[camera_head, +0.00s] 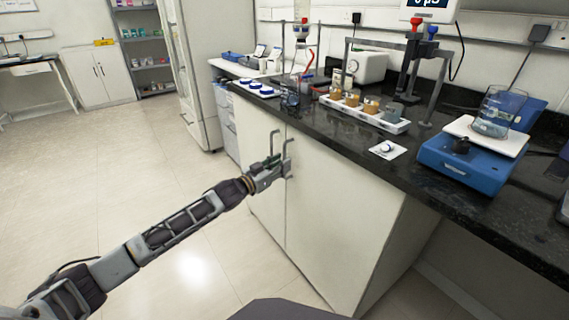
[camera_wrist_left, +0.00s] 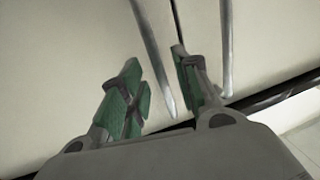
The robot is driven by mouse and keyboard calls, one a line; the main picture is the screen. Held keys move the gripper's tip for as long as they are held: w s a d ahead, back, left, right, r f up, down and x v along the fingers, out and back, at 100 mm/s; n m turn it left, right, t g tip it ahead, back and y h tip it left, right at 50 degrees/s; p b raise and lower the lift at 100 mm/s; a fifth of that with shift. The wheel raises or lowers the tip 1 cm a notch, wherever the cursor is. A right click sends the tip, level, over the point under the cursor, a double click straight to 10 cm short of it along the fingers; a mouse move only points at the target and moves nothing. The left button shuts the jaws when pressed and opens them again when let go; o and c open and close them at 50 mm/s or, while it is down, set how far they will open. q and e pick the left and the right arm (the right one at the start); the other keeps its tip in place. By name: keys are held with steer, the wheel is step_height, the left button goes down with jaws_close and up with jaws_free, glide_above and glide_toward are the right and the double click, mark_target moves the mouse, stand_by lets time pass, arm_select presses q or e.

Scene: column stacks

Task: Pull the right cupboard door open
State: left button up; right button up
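The right cupboard door (camera_head: 335,220) is a cream panel under the black counter and looks shut. The left door (camera_head: 262,200) is beside it, also shut. Each has a vertical bar handle near the middle seam. My left gripper (camera_head: 277,170) is at the handles, partly hiding them. In the left wrist view its green-padded fingers (camera_wrist_left: 158,90) are apart. The lower end of one handle (camera_wrist_left: 152,55) appears between them; the other handle (camera_wrist_left: 226,45) appears right of the right finger. I cannot tell whether either finger touches a handle. My right gripper is out of view.
The counter holds a blue scale (camera_head: 465,165) with a beaker (camera_head: 495,120), a white rack (camera_head: 385,118) of jars and a stand. A tall white cabinet (camera_head: 205,75) stands further back. The tiled floor (camera_head: 130,180) left of the doors is clear.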

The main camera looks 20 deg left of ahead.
arm_select(q)
steer(key=shift+b+x, duration=0.3)
steer(key=shift+x, duration=0.9)
jaws_close()
